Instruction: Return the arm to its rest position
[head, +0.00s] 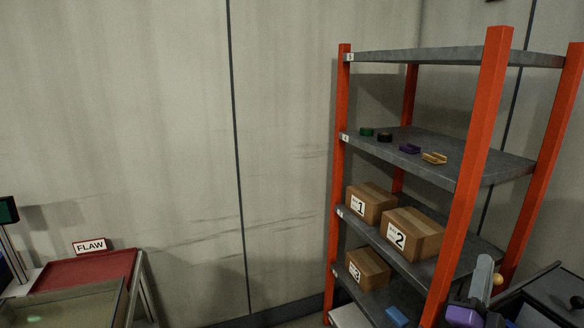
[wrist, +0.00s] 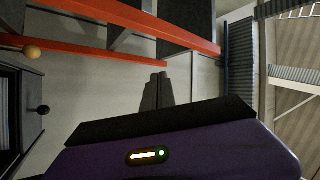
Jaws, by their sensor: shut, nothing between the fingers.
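My gripper (wrist: 157,90) shows in the wrist view, its two dark grey fingers together with nothing between them. They point away from the purple wrist housing, with the grey wall and orange shelf beams beyond. The fingers appear clear of anything. In the head view, a grey and purple part at the lower right looks like part of my arm, in front of the shelf rack (head: 495,120).
The rack holds cartons, including one marked 2 (head: 412,233), and several small coloured parts. A yellow ball knob (head: 497,280) is close beside the arm, near a dark cabinet (head: 555,292). A red tray (head: 95,270) with a FLAW sign (head: 90,245) stands left. The middle floor is out of view.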

